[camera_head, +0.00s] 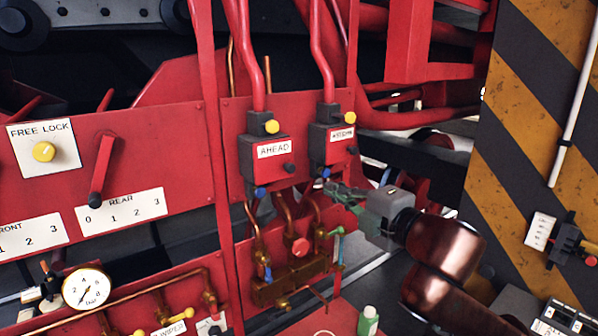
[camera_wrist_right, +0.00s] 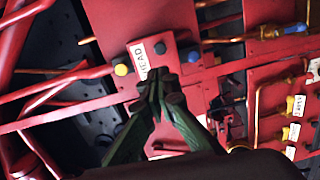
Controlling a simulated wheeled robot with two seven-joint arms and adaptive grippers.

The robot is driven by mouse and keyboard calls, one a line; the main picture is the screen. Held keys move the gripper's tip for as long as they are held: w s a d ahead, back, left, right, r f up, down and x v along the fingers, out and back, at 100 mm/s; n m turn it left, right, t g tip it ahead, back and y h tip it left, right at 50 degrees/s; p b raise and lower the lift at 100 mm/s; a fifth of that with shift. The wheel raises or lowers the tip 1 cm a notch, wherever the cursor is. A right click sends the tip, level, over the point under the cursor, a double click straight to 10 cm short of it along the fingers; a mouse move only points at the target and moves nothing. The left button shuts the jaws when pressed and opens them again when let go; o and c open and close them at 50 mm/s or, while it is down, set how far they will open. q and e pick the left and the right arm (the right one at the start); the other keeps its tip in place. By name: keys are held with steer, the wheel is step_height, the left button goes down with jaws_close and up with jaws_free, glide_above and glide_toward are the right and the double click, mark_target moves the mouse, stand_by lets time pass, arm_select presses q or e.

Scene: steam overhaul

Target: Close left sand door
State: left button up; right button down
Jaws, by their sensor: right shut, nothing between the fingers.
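I cannot make out a sand door in either view. My right gripper (camera_head: 338,192) reaches in from the right in the head view, its green fingers close below the two red control boxes. In the right wrist view its fingertips (camera_wrist_right: 162,82) are together with nothing between them. They overlap the label of the AHEAD box (camera_wrist_right: 162,48); whether they touch it I cannot tell. The AHEAD box (camera_head: 268,165) has a yellow, a dark and a blue knob. A second box (camera_head: 333,150) stands to its right, its label too small to read surely. My left gripper is not in view.
Brass valves with copper pipes (camera_head: 290,280) sit below the boxes. A FREE LOCK panel (camera_head: 43,147) with a yellow knob, a red lever (camera_head: 102,168) and a pressure gauge (camera_head: 86,288) are at left. A striped yellow-and-black wall (camera_head: 520,110) stands at right. A green bottle (camera_head: 368,320) is at the bottom.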

mark_target(294, 169)
steer(key=p+x, duration=0.3)
steer(key=x, duration=1.1)
steer(key=shift+s+a, duration=0.1)
steer(key=shift+p, duration=0.3)
steer(key=shift+w+r+p, duration=0.15)
steer(key=shift+w+p, duration=0.65)
steer(key=shift+w, duration=0.05)
steer(key=shift+s, duration=0.1)
